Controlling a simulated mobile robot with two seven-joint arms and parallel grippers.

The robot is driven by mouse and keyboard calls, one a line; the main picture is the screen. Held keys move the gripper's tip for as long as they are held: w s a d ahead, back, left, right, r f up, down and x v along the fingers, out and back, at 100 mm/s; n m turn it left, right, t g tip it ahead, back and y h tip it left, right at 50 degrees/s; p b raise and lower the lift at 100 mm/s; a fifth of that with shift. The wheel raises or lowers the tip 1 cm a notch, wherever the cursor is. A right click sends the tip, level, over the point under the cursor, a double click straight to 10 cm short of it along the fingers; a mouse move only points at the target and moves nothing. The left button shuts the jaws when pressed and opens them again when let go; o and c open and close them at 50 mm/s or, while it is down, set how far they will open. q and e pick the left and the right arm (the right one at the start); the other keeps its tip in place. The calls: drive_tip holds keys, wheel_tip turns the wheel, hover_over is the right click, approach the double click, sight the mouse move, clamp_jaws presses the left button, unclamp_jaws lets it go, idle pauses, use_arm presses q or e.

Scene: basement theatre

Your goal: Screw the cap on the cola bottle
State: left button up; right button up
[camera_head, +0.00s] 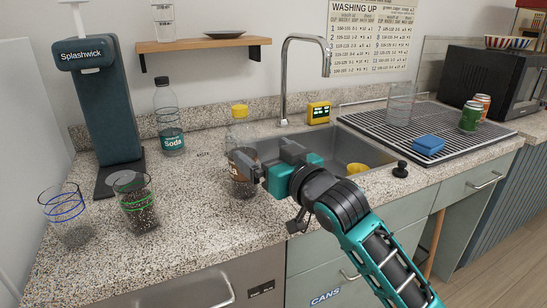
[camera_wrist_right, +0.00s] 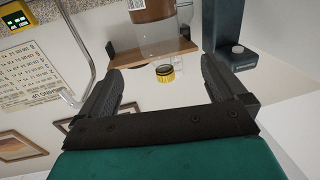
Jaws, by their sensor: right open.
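The cola bottle (camera_head: 237,133) stands upright on the granite counter left of the sink, clear above with dark brown cola low down. A yellow cap (camera_head: 240,110) shows at its top; I cannot tell whether it is screwed tight. My right gripper (camera_head: 251,165) is open at the bottle's right side, partly hiding its lower half. In the right wrist view, which is upside down, the brown lower part of the bottle (camera_wrist_right: 150,13) and the yellow cap (camera_wrist_right: 165,73) appear in the gap between the two black fingers. My left gripper is not in view.
A soda bottle (camera_head: 169,120) stands behind left, near a dark dispenser (camera_head: 101,105). Two glasses (camera_head: 135,203) (camera_head: 65,215) stand front left. The sink (camera_head: 336,145) and a drying rack (camera_head: 450,122) with cans lie right. A yellow timer (camera_head: 318,112) sits behind the sink.

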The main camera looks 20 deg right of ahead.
drive_tip(key=shift+s+d, duration=0.25)
drive_tip(key=shift+s, duration=0.9)
drive_tip(key=shift+f, duration=0.1)
drive_tip(key=s+f+g+h, duration=0.1)
drive_tip(key=s+f+g, duration=0.2)
drive_tip(key=s+f, duration=0.35)
drive_tip(key=s+f+g+h, duration=0.1)
drive_tip(key=s+f+g, duration=0.3)
drive_tip(key=f, duration=0.6)
drive_tip(key=s+f+g+h, duration=0.1)
drive_tip(key=s+f+g, duration=0.35)
drive_tip(key=s, duration=0.45)
drive_tip(key=s+f+g, duration=0.3)
drive_tip(key=s+f, duration=0.2)
drive_tip(key=s, duration=0.4)
drive_tip(key=w+a+f+t+y+p, duration=0.1)
drive_tip(key=w+a+f+t+p, duration=0.2)
drive_tip(key=w+f+t, duration=0.2)
drive_tip(key=shift+w+f+t+y+p, duration=0.3)
drive_tip(key=shift+w+f+t+p, duration=0.1)
drive_tip(key=shift+w+t, duration=0.95)
